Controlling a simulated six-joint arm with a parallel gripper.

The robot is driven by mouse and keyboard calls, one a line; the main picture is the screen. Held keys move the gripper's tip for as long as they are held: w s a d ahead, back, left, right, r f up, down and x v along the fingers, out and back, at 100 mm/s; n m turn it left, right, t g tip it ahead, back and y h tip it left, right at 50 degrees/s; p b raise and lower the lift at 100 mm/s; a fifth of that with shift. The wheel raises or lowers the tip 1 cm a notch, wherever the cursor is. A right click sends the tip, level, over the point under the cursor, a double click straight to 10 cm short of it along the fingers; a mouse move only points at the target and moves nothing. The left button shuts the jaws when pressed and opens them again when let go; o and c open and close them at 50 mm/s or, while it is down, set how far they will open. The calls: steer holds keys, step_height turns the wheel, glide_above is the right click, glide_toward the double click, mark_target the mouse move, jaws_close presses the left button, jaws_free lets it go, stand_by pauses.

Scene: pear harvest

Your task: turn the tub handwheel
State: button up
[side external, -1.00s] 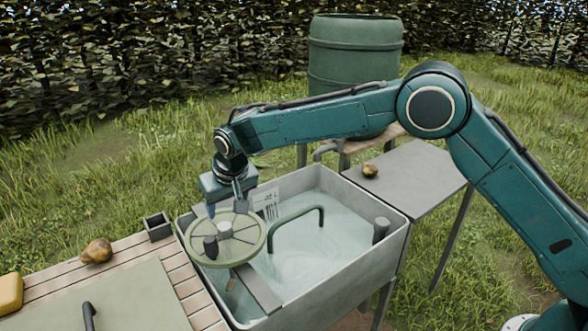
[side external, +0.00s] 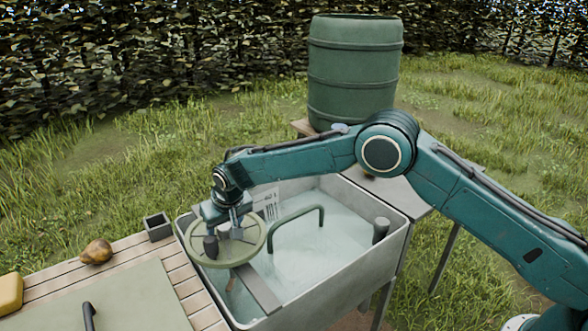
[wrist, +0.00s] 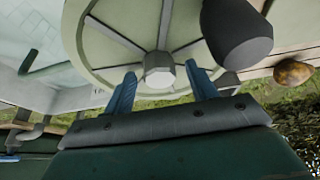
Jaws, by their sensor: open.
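The pale green handwheel (side external: 254,243) sits flat at the near left of the grey tub (side external: 345,270), on a mount at a bar across it. Its dark knob (side external: 210,247) stands on the left of the rim in the side view and at the upper right in the wrist view (wrist: 237,35). My gripper (side external: 223,228) points down over the middle of the wheel. In the wrist view its blue fingers (wrist: 161,75) are apart, one on each side of the pale hub (wrist: 158,73). I cannot tell whether they touch it.
Water and a green arched handle (side external: 296,216) are in the tub. A dark post (side external: 380,229) stands at its right. A pear (side external: 97,251), a small dark box (side external: 157,226) and a yellow block (side external: 9,293) are on the slatted bench. A green barrel (side external: 354,70) stands behind.

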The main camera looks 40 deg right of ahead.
jaws_close()
steer(key=shift+m, duration=0.5)
steer(key=m+h, duration=0.1)
steer(key=m, duration=0.2)
steer(key=shift+a+m+h, duration=0.2)
steer(key=shift+m+h, duration=0.2)
steer(key=shift+m+g+h, duration=0.3)
steer(key=shift+m+g, duration=0.1)
steer(key=shift+m, duration=0.4)
steer(key=shift+w+m+h, duration=0.1)
steer(key=shift+m+h, duration=0.2)
steer(key=shift+m, duration=0.5)
jaws_free()
steer(key=shift+r, duration=0.1)
